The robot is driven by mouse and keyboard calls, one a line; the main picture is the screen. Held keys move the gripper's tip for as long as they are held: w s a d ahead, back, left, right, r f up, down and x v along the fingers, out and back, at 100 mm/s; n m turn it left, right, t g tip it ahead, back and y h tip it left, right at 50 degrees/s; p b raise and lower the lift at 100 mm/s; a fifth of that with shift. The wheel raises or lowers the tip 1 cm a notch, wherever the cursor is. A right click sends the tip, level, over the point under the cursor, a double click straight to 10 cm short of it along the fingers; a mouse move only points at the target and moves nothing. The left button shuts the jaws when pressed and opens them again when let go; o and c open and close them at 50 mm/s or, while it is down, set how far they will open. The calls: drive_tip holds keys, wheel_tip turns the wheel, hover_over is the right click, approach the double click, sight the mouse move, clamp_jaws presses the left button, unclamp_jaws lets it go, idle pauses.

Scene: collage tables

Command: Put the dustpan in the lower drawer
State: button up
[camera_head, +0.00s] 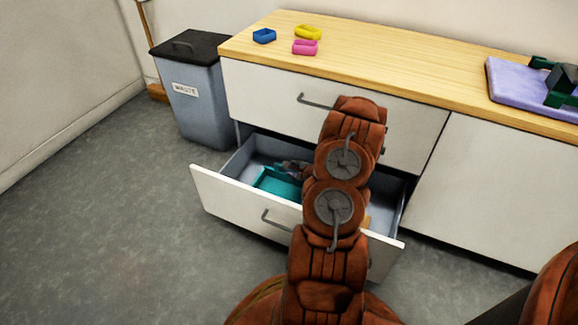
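The lower drawer (240,200) is pulled open below the wooden counter. A teal item that looks like the dustpan (277,183) lies low in the left part of the drawer; its right side is hidden behind my arm. A small grey and dark shape at the teal item's upper edge seems to be my gripper (293,168). It is at or just above the teal item. My arm hides most of it, so I cannot tell whether its fingers are open, shut or touching the item.
The upper drawer (270,95) is closed. A waste bin (190,95) stands left of the cabinet. Blue (264,36), yellow (308,32) and pink (305,47) pieces and a purple board (515,84) lie on the counter. The floor at left is clear.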

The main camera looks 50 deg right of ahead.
drive_tip(key=p+v, duration=0.2)
drive_tip(key=v, duration=0.5)
drive_tip(key=w+a+r+n+g+y, duration=0.2)
drive_tip(key=a+r+n+g, duration=0.6)
drive_tip(key=a+r+n, duration=0.9)
drive_tip(key=s+a+r+n+g, duration=0.2)
drive_tip(key=s+a+r+n, duration=0.2)
drive_tip(key=s+a, duration=0.5)
drive_tip(key=s+a+r+n+g+y, duration=0.1)
drive_tip(key=s+a+r+n, duration=0.3)
drive_tip(key=s+a, duration=0.5)
drive_tip(key=s+a+r+n+g, duration=0.3)
drive_tip(key=s+a+r, duration=0.3)
drive_tip(key=s+a, duration=0.3)
drive_tip(key=shift+s+r+n+g+y, duration=0.3)
drive_tip(key=shift+r+n, duration=0.1)
drive_tip(key=shift+n, duration=0.4)
